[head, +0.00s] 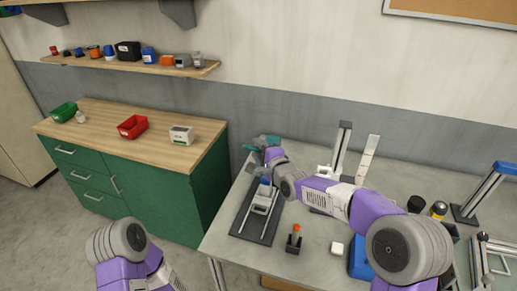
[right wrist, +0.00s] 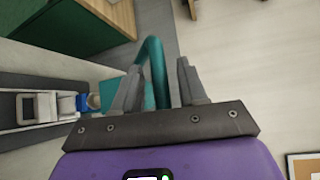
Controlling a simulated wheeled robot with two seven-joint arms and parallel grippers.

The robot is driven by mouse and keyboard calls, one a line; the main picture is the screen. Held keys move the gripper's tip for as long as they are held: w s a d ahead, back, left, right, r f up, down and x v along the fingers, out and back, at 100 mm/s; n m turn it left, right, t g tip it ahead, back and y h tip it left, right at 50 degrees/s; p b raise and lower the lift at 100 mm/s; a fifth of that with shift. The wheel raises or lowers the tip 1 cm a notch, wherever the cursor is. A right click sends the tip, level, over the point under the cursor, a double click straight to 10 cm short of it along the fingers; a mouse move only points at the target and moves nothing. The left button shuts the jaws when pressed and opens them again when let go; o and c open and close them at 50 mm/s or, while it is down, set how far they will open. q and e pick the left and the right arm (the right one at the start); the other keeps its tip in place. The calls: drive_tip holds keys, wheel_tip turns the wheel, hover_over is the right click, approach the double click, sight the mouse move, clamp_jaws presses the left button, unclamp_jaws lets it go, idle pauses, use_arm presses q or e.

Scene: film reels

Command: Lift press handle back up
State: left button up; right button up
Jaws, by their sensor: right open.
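The press stands on the grey table, with its dark base (head: 268,230) at the table's left side. In the right wrist view its grey and dark body (right wrist: 40,135) fills the left edge. Its teal handle (right wrist: 153,62) is a curved bar, and teal also shows beyond my right wrist in the head view (head: 272,140). My right gripper (right wrist: 161,72) is open, with the teal bar between its fingers, nearer the left one. I cannot tell whether either finger touches it. My left arm shows at the bottom left of the head view, but its gripper is out of view.
On the grey table (head: 220,238) are a small holder with an orange-topped piece (head: 295,238), a white block (head: 337,248) and a blue item (head: 360,262).

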drive_tip(key=shift+w+a, duration=0.1)
drive_tip(key=shift+w, duration=0.05)
clamp_jaws()
use_arm(q)
drive_tip(key=shift+r, duration=0.1)
